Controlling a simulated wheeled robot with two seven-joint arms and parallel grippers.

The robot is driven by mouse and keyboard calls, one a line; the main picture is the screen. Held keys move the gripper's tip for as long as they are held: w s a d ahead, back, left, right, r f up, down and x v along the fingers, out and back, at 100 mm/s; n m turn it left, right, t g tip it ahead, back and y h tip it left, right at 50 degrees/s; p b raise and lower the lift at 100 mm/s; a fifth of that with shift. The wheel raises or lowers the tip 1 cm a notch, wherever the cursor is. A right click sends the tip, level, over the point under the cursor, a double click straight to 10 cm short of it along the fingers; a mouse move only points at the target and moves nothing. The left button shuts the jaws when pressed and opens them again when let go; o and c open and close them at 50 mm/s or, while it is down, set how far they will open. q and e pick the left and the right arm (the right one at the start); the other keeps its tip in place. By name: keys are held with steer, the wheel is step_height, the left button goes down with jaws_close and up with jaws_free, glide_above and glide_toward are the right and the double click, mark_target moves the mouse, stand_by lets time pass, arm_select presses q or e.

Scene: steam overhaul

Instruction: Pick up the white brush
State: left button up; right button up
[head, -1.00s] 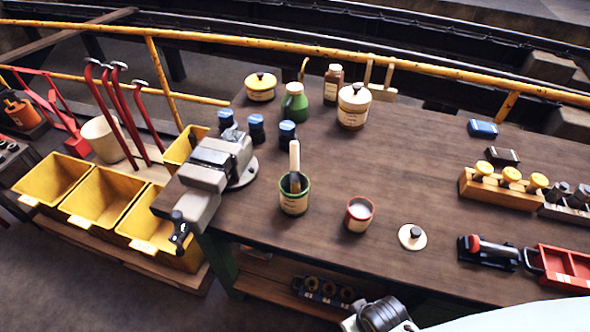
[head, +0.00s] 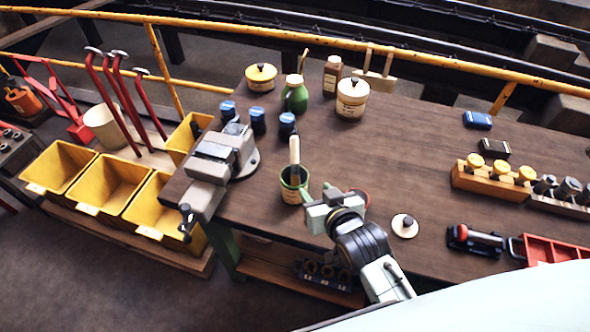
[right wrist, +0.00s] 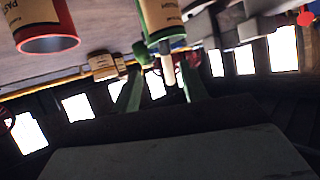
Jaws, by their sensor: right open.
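The white brush (head: 295,152) stands upright in a green-rimmed cup (head: 290,190) on the bench, its pale handle sticking up. My right gripper (head: 314,191) is open and close to the cup, on its near right side. In the right wrist view, which looks upside down, the open green fingers (right wrist: 160,88) show with the brush handle (right wrist: 167,68) between them in the picture. The green-rimmed cup (right wrist: 160,18) also shows there. I cannot tell how far the handle is from the fingers. My left gripper is not in view.
A red cup (head: 363,197) is partly hidden behind my right gripper, and a round lid (head: 404,226) lies right of it. A vise (head: 218,160) and blue-capped jars (head: 287,125) stand left of the brush.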

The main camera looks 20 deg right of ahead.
mark_target(296, 164)
steer(key=shift+t, duration=0.4)
steer(key=x, duration=0.5)
steer(key=r+x, duration=0.1)
steer(key=x, duration=0.1)
steer(key=shift+w+a, duration=0.3)
steer(key=shift+w, duration=0.1)
steer(key=shift+x, duration=3.2)
steer(key=shift+r, duration=0.1)
jaws_close()
